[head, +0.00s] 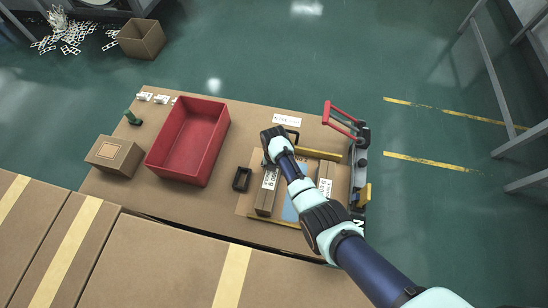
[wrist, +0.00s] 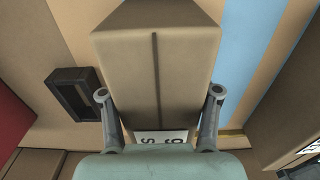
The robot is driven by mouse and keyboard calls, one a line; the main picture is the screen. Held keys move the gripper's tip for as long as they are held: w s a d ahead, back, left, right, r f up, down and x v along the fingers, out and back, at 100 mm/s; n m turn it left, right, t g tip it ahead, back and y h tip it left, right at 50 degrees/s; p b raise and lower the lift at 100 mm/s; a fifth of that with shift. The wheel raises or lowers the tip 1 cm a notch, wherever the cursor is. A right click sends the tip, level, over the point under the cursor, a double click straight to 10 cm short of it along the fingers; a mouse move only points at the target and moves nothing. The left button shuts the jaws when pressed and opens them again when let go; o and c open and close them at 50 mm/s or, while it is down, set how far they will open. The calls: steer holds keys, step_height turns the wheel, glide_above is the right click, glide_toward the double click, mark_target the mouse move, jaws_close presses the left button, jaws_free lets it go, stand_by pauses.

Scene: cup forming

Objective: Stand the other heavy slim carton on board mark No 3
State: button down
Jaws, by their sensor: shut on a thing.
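A slim brown carton (wrist: 155,60) fills the middle of the wrist view, with a white label at its near end. My gripper (wrist: 160,100) is shut on it, one finger on each side. In the head view the held carton (head: 265,201) is at the left part of the board, partly covered by my arm. A second slim labelled carton (head: 325,187) is at the right of the board. The board (head: 247,203) has a blue strip (head: 290,212), also in the wrist view (wrist: 252,40). I cannot read any mark number or tell whether the held carton touches the board.
A small black open frame (head: 242,179) lies left of the held carton. A red tray (head: 187,140) and a square box (head: 115,155) are farther left. Yellow rails (head: 320,154) edge the board.

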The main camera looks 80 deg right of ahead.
steer(key=shift+f, duration=0.1)
stand_by(0.5)
steer(key=shift+c, duration=0.9)
jaws_free()
steer(key=shift+w+d, duration=0.1)
steer(key=shift+f, duration=0.1)
step_height(320, 180, up, 12)
steer(key=shift+r, duration=0.1)
